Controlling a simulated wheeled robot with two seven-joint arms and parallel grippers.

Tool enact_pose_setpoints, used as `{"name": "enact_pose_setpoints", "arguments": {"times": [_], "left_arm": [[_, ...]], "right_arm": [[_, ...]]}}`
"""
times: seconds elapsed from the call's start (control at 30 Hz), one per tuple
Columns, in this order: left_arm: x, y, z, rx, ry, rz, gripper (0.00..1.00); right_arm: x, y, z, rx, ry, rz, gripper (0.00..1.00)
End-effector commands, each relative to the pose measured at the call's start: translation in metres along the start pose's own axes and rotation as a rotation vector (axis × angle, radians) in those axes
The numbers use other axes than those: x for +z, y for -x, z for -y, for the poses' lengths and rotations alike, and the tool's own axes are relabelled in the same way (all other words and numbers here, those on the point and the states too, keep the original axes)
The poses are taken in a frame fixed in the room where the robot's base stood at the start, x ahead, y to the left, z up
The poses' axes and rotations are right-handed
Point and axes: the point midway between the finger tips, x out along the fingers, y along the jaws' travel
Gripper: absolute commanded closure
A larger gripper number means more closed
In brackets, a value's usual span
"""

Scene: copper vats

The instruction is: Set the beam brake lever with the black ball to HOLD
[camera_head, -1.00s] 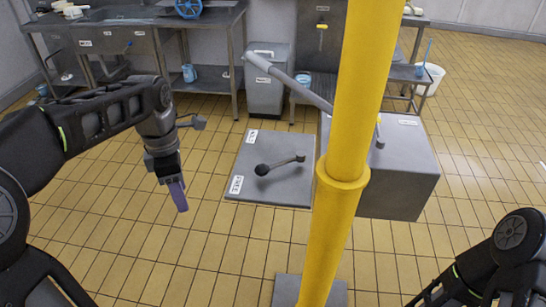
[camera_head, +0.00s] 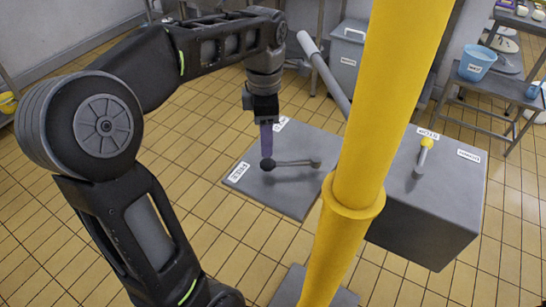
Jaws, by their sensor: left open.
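The beam brake lever (camera_head: 292,163) lies over a grey floor plate (camera_head: 298,196), with its pivot at the right and its black ball (camera_head: 267,165) at the left. One label (camera_head: 237,172), apparently FREE, is at the plate's lower left edge. Another label (camera_head: 281,123), too small to read surely, is near the upper edge. The ball sits between them, nearer the lower left one. My left gripper (camera_head: 267,151) is open and points down, its purple fingers right at the ball in the picture. I cannot tell whether they touch it. My right gripper is out of view.
A yellow post (camera_head: 363,120) stands in front of the plate's right side. Behind it are a grey box (camera_head: 425,205) with a yellow-knobbed lever (camera_head: 424,157) and a slanting grey bar (camera_head: 322,70). A blue bucket (camera_head: 476,63) stands on a shelf at upper right.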

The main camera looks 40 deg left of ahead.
Motion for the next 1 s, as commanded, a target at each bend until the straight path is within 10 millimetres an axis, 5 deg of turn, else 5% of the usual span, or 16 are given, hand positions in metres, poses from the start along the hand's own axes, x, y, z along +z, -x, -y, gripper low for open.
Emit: {"name": "enact_pose_setpoints", "arguments": {"times": [0.27,0.7,1.0], "left_arm": [[0.0,-0.016,0.0,-0.002,-0.001,-0.001,0.5],[0.0,-0.074,0.001,-0.002,0.001,-0.001,0.5],[0.0,-0.078,0.0,0.0,0.0,0.001,0.5]], "right_arm": [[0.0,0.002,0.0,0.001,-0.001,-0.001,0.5],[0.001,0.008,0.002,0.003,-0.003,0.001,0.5],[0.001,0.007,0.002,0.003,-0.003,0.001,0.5]]}}
